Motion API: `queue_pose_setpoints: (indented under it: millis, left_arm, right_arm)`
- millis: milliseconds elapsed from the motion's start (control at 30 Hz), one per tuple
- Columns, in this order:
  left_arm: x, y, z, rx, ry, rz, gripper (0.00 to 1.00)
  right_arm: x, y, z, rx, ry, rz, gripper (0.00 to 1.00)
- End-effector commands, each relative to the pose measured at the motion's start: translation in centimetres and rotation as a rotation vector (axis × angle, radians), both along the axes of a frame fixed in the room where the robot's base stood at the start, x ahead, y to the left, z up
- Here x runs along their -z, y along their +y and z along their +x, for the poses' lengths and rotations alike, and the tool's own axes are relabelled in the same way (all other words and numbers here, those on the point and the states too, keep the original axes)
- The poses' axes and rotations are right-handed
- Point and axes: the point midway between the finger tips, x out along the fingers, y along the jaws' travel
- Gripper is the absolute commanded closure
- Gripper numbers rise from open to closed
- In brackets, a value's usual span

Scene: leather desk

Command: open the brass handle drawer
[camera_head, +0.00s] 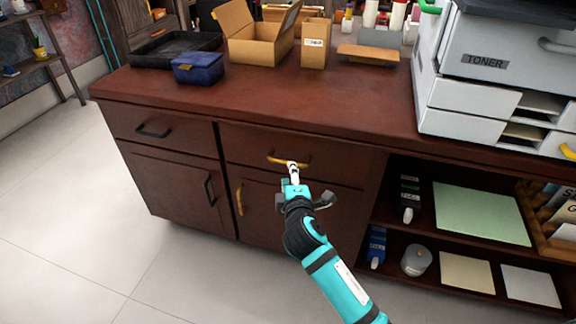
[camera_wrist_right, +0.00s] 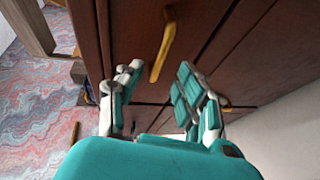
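The brass handle (camera_head: 274,157) is a curved bar on the front of the middle upper drawer (camera_head: 340,172), which sits flush in the dark red-brown cabinet. My right gripper (camera_head: 293,172) is in front of the handle, partly overlapping it in the head view. In the right wrist view the brass handle (camera_wrist_right: 164,48) shows between and just beyond the two spread fingers of my right gripper (camera_wrist_right: 160,72). The fingers are apart; whether either touches the handle I cannot tell. My left gripper is not in view.
A brass handle (camera_head: 240,199) is on the door below, and a black handle (camera_head: 153,131) is on the left drawer. Open shelves (camera_head: 405,241) stand to the right. A blue box (camera_head: 198,68), cartons and a printer (camera_head: 500,70) stand on top. The floor at left is clear.

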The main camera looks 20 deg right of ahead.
Motion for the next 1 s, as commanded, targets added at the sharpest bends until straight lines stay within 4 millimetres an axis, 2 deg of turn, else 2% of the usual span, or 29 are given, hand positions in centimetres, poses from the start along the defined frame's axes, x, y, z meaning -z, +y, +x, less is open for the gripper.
queue_pose_setpoints:
  millis: [100,233,333,500,767,800,1000]
  left_arm:
    - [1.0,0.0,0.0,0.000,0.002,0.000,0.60]
    - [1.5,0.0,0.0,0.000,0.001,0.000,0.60]
    - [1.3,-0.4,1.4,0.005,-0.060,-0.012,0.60]
    - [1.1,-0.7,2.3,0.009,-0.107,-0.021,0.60]
    - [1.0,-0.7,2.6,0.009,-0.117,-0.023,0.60]
    - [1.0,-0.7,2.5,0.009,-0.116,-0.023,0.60]
    - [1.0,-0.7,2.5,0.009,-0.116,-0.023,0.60]
  right_arm:
    - [0.7,-0.5,2.6,0.001,-0.001,-0.001,0.64]
    - [1.0,-0.9,4.8,0.000,-0.001,0.001,0.64]
    - [1.4,-1.2,6.0,0.000,0.001,0.000,0.64]
    - [1.5,-1.4,7.0,-0.001,0.000,0.001,0.64]
    - [1.5,-1.4,7.2,-0.001,0.001,0.001,0.64]
    - [1.5,-1.4,7.2,-0.001,0.001,0.001,0.65]
    - [1.5,-1.4,7.2,-0.001,0.001,0.001,0.91]
